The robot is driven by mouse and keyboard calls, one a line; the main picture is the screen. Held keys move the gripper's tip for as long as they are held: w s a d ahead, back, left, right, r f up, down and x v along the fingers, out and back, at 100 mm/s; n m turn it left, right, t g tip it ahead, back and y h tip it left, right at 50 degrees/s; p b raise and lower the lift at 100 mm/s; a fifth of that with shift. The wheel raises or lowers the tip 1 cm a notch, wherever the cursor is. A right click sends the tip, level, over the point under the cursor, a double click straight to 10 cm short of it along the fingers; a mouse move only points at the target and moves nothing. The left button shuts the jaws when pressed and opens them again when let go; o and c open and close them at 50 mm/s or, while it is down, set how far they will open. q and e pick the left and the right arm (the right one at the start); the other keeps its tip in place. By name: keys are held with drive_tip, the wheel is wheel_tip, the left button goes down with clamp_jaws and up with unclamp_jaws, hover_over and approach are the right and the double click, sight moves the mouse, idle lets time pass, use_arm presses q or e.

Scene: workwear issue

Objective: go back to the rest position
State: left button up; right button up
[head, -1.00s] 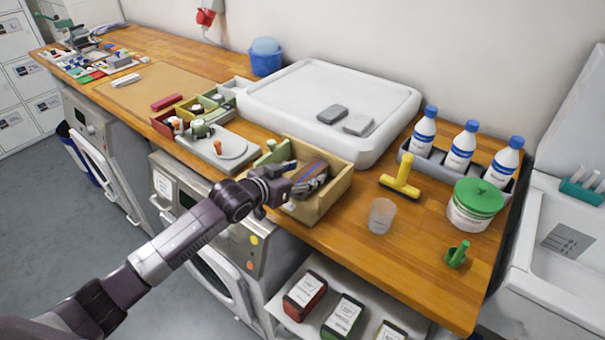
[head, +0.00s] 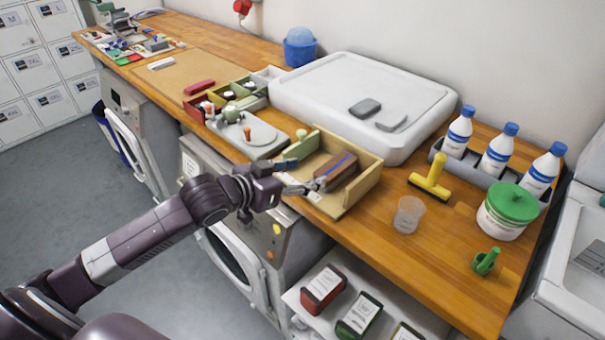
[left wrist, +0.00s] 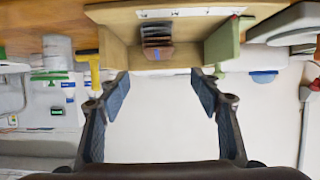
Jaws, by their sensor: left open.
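My left gripper (head: 292,176) is open and empty at the front left edge of an open wooden box (head: 368,186) on the worktop. Its two fingers stand apart, and in the left wrist view the gap between them (left wrist: 160,92) is clear. A brown item with a blue stripe (head: 337,172) lies inside the box, beyond the fingertips. It also shows in the left wrist view (left wrist: 157,42), between the box walls and apart from the fingers. My right gripper is not in view.
Left of the box is a grey plate with a round disc (head: 255,133). A clear cup (head: 408,215), a yellow squeegee (head: 430,182) and a green-lidded tub (head: 505,215) stand to the right. A large white tray (head: 440,105) lies behind. Open floor shows at left.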

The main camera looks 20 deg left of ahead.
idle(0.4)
use_arm(q)
drive_tip(key=s+d+f+g+y, duration=0.2)
drive_tip(key=s+d+f+g, duration=0.2)
drive_tip(key=s+f, duration=0.9)
drive_tip(key=s+f+n+g+y, duration=0.1)
drive_tip(key=s+f+g, duration=0.25)
drive_tip(key=s, duration=0.55)
drive_tip(key=s+f+n+g+y, duration=0.15)
drive_tip(key=s+f, duration=0.25)
drive_tip(key=s, duration=0.5)
wheel_tip(320, 180, down, 27)
drive_tip(key=s+g, duration=0.2)
drive_tip(key=s+a+f, duration=0.2)
drive_tip(key=s+f, duration=0.5)
drive_tip(key=s, duration=0.1)
drive_tip(key=s+a+f, duration=0.1)
drive_tip(key=s+f, duration=0.6)
drive_tip(key=s, duration=0.1)
drive_tip(key=shift+s+a+f+m+g, duration=0.2)
drive_tip(key=shift+s+a+m+g, duration=0.15)
drive_tip(key=shift+a+m+g, duration=0.1)
